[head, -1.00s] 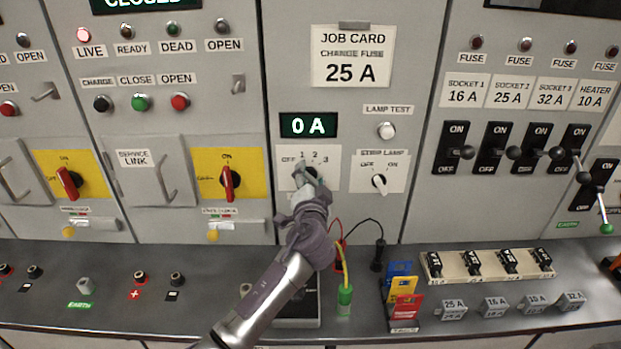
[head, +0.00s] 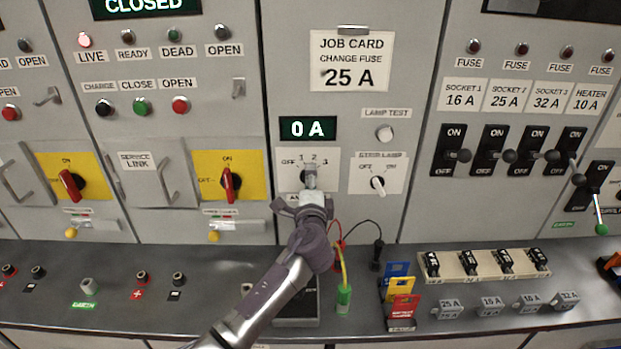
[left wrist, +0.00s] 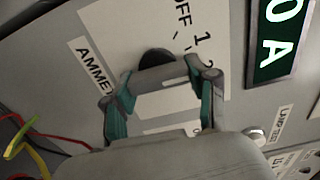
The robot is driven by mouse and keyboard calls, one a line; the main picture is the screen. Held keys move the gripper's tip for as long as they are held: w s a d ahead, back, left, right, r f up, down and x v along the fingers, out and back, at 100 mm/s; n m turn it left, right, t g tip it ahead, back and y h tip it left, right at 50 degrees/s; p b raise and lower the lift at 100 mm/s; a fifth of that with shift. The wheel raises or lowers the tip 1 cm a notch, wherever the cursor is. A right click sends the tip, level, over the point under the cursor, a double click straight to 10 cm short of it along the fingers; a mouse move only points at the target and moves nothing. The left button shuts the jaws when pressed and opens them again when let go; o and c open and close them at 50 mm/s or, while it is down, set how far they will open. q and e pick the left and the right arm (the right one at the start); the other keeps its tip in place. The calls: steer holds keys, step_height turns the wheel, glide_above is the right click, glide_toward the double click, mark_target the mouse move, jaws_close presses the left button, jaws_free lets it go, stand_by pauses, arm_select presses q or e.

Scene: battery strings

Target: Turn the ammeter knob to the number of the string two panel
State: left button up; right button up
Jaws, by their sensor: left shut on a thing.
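The ammeter knob (head: 304,177) is a dark round knob on a white plate (head: 327,185) marked OFF, 1, 2, 3, below the green 0 A display (head: 308,128). My left gripper (head: 311,182) reaches it from below and is shut on it. In the left wrist view the gripper's teal-edged fingers (left wrist: 160,98) close around the knob, whose dark rim (left wrist: 156,57) shows beyond them. In the head view a pale tip shows just under the 2, but the gripper hides much of the knob, so I cannot tell its setting surely. My right gripper is not in view.
The strip lamp knob (head: 378,183) and lamp test button (head: 385,133) are close on the right. Red, black and yellow-green leads (head: 344,270) hang beside my arm. A yellow plate with a red handle (head: 228,182) is on the left. Coloured cards (head: 402,292) stand on the desk.

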arm_select(q)
steer(key=shift+f+m+p, duration=0.1)
steer(key=shift+m+p, duration=0.3)
steer(key=shift+m, duration=0.8)
steer(key=o, duration=1.2)
steer(key=shift+c, duration=0.2)
steer(key=shift+s, duration=0.1)
steer(key=s, duration=1.2)
steer(key=shift+w, duration=0.1)
